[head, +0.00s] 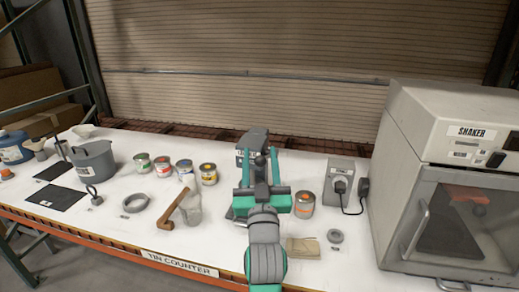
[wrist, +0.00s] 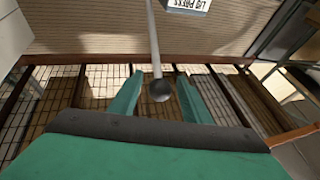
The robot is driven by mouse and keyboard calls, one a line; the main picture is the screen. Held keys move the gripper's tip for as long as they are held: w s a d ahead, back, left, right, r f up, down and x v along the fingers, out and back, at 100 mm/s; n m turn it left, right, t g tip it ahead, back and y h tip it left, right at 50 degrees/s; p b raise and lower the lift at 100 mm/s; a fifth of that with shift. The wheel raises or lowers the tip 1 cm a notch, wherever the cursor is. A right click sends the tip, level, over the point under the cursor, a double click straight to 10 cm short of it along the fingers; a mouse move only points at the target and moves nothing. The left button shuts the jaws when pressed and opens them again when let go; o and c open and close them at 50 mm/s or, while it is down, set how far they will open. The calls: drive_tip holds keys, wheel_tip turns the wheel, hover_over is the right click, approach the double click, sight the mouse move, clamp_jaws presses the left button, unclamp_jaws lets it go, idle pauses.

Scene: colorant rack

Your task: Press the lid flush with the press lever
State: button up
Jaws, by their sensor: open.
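The lid press (head: 253,140) is a grey machine standing on the white counter, mostly hidden behind my arm in the head view. Its label (wrist: 187,4) shows upside down at the top of the wrist view. The press lever (wrist: 154,40) is a thin grey rod ending in a dark round knob (wrist: 160,91). My gripper (wrist: 160,76) is open, with one teal finger on each side of the knob and a visible gap to both. In the head view my gripper (head: 262,168) is in front of the press. The lid and any tin under the press are hidden.
A grey box with a plug (head: 339,182) and the shaker (head: 455,185) are farther right.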

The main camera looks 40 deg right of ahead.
drive_tip(key=shift+x, duration=1.45)
